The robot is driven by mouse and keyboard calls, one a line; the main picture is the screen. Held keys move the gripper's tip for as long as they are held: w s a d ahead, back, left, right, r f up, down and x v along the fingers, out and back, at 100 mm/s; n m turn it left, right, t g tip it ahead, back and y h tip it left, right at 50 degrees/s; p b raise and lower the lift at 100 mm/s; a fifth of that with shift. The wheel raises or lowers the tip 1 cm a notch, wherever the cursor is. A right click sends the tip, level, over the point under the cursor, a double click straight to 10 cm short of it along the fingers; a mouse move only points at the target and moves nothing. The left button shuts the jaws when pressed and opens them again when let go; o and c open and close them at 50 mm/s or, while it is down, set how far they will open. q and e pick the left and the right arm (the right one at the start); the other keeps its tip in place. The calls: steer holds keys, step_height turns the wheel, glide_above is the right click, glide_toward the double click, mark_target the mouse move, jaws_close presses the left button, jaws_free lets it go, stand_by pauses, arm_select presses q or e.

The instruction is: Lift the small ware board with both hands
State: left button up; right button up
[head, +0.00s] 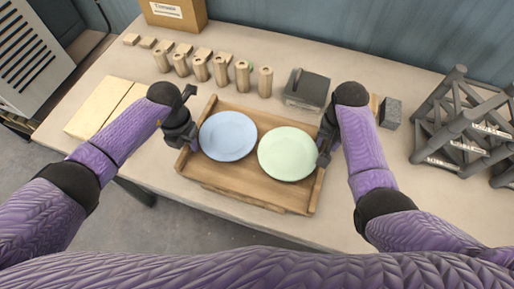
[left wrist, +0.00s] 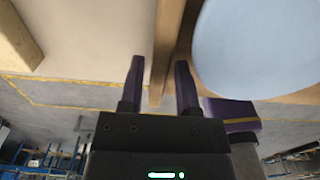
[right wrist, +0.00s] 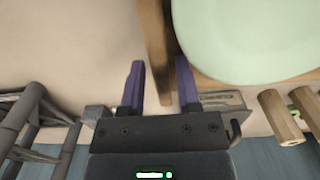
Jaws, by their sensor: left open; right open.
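The small ware board is a wooden tray (head: 245,198) with raised sides, flat on the table. A blue plate (head: 228,136) lies on its left half and a pale green plate (head: 287,153) on its right half. My left gripper (head: 191,145) is open at the tray's left side; in the left wrist view its fingers (left wrist: 160,64) stand either side of the side wall (left wrist: 167,45). My right gripper (head: 323,157) is open at the right side; in the right wrist view its fingers (right wrist: 160,66) stand either side of that wall (right wrist: 153,40). Contact cannot be told.
Several wooden pegs (head: 200,68) stand behind the tray, with a dark grey block (head: 306,90) beside them. A grey tubular rack (head: 462,125) is at the right. Pale boards (head: 98,108) lie at the left. A cardboard box (head: 175,14) stands at the back.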

arm_select(q)
steer(key=shift+f, duration=0.25)
arm_select(e)
steer(key=shift+f, duration=0.2)
arm_select(q)
jaws_close()
arm_select(e)
jaws_close()
arm_select(q)
steer(key=shift+r, duration=0.1)
arm_select(e)
steer(key=shift+r, duration=0.1)
stand_by(0.7)
